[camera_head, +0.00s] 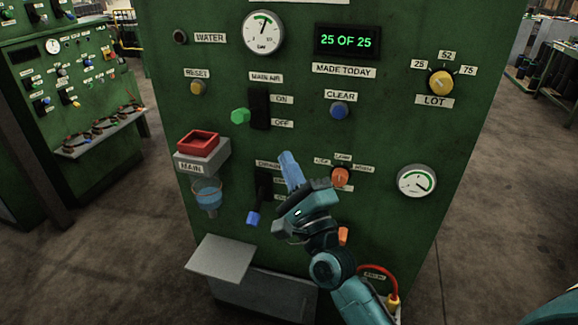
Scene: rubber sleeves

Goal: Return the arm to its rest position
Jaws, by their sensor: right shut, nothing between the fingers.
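My right arm (352,296) comes in from the bottom right and reaches up in front of a green machine panel (360,60). My right gripper (288,160) points up and left, with its pale blue fingers together and nothing between them. It overlaps the labels around the lower black lever slot; I cannot tell whether it touches the panel. An orange selector knob (341,176) is just right of it. My left gripper is not in view.
A blue-tipped lever (254,218) is left of my wrist. A red hose (383,270) curves beside my forearm. The counter (347,40) reads 25 OF 25. Open floor (470,230) lies to the right.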

